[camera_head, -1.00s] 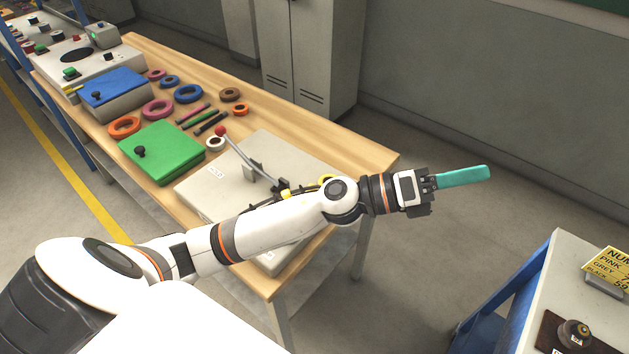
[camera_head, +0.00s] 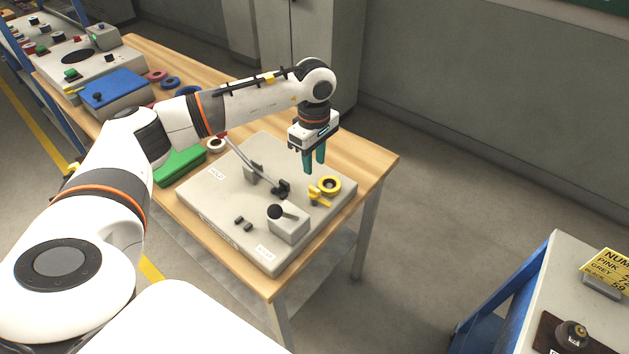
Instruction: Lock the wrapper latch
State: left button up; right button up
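The wrapper is a flat grey base (camera_head: 212,205) on the wooden table. A metal rod (camera_head: 243,155) slants over it to a dark bracket (camera_head: 282,188). A short lever with a black knob (camera_head: 274,212) sits on a grey block (camera_head: 290,230) near the front right corner. I cannot tell for certain which part is the latch. My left gripper (camera_head: 313,169) points down with teal fingers slightly apart and empty, above the base's back right part. My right gripper is out of view.
A green box (camera_head: 180,165) and a blue-lidded box (camera_head: 112,88) stand left of the base, with coloured rings (camera_head: 170,82) behind, partly hidden by my arm. A second table (camera_head: 560,270) with a yellow sign (camera_head: 607,266) is at lower right. Floor between is clear.

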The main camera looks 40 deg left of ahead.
aim_at(315, 188)
pick_arm(q)
notch_tip(315, 188, down, 8)
jog(key=shift+f+p, duration=0.2)
jog(key=shift+p, duration=0.6)
jog(key=shift+d, duration=0.1)
grip_shut()
